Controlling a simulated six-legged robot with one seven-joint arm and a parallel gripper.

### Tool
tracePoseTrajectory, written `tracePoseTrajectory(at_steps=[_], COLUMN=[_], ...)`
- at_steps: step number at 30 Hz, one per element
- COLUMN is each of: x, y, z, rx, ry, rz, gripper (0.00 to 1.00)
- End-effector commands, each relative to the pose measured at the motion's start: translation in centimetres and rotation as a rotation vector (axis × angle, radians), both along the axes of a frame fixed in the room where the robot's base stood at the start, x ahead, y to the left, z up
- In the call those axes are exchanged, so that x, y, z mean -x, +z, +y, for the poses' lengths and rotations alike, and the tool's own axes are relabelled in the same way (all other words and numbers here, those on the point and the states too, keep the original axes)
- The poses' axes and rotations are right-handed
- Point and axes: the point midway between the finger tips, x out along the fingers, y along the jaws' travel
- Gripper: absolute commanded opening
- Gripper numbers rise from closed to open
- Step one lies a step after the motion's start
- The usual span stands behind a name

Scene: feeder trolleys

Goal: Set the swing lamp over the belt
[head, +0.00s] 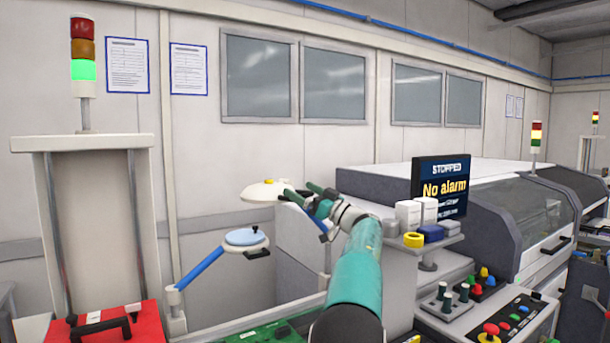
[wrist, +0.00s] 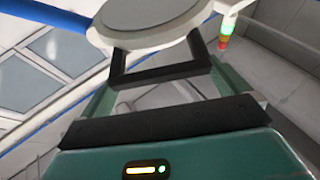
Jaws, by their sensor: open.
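A swing lamp (head: 265,190) with a cream round head and a yellow spot on top is left of my gripper (head: 314,196) in the head view. The wrist view shows the grey round face of a lamp head (wrist: 150,14) with a black handle (wrist: 160,72) on its rim. My gripper is open, its teal fingers on either side of that handle, and I cannot tell if they touch it. A blue arm (wrist: 45,16) shows at upper left there. A second lamp with a light blue head (head: 245,237) stands lower left on a blue arm. The belt is mostly hidden by my arm.
A green board (head: 278,331) lies at the bottom edge, beside my arm. A shelf with white boxes and a yellow roll (head: 414,240) is close right of my arm, below a STOPPED screen (head: 440,187). A red case (head: 110,322) is at lower left.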

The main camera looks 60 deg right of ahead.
Motion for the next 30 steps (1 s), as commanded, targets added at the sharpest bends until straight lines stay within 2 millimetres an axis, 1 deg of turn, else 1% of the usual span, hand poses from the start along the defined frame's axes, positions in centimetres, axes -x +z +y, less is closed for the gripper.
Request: tracePoseTrajectory(at_steps=[5, 11, 18, 30], x=[0.1, 1.2, 2.8, 6.0], y=[2.4, 5.1, 8.7, 11.4], z=[0.0, 2.1, 4.9, 10.6], rx=[0.004, 0.004, 0.002, 0.001], ry=[-0.003, -0.002, -0.002, -0.003], rz=[-0.001, -0.002, -0.001, -0.002], gripper=[1.0, 1.0, 1.0, 1.0])
